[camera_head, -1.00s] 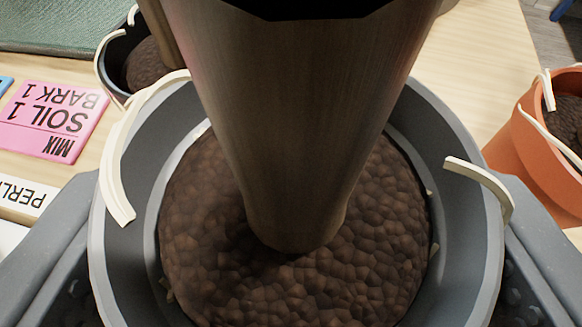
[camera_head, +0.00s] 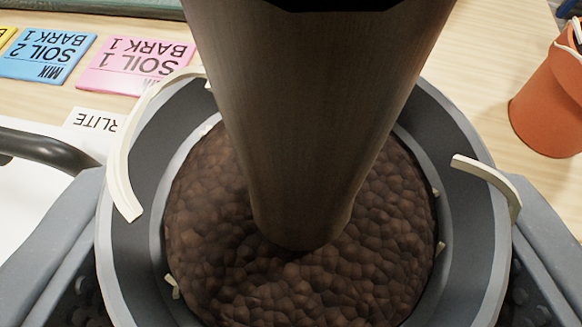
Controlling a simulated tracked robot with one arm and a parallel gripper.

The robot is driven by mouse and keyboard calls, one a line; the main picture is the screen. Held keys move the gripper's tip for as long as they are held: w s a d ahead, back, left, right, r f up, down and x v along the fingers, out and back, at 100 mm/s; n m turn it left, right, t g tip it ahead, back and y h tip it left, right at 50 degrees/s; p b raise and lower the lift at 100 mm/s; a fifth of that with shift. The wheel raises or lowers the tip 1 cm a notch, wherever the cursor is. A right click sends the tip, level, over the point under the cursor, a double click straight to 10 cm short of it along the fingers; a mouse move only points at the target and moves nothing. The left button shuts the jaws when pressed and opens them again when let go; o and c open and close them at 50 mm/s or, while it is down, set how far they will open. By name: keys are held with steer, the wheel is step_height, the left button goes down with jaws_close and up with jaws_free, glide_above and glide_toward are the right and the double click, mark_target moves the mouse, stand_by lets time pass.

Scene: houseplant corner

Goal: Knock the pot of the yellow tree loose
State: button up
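A grey pot (camera_head: 462,235) fills the middle of the view. It holds brown, pebbly soil (camera_head: 200,235) and a thick brown trunk (camera_head: 315,110) that rises out of the top of the frame. The tree's crown is out of view, so its colour cannot be told. Pale curved strips (camera_head: 128,165) lie over the pot's rim at left and right. My gripper (camera_head: 306,195) has one grey finger on each side of the pot and is shut on it. The pot's lower part and underside are hidden. The soil still sits inside the pot.
A pink card (camera_head: 130,66) and a blue card (camera_head: 46,56) lie on the wooden table (camera_head: 500,60) at the upper left, beside a white label. An orange pot (camera_head: 550,105) stands at the upper right. A dark curved handle-like bar (camera_head: 45,148) shows at left.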

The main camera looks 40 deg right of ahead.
steer(key=shift+w+d+f, duration=0.1)
steer(key=shift+d+f, duration=0.1)
steer(key=shift+d, duration=1.8)
steer(key=shift+d+f, duration=0.15)
steer(key=shift+d, duration=1.9)
steer(key=shift+w+d+f, duration=0.1)
steer(key=shift+d+f, duration=0.1)
steer(key=shift+d, duration=1.8)
step_height(320, 180, down, 4)
steer(key=shift+r+b, duration=0.15)
steer(key=shift+b, duration=0.65)
steer(key=shift+c, duration=0.4)
steer(key=shift+r, duration=0.1)
steer(key=shift+r+p, duration=0.2)
steer(key=shift+p, duration=0.4)
steer(key=r+p, duration=0.1)
steer(key=d+r+p, duration=0.1)
steer(key=r+p, duration=0.1)
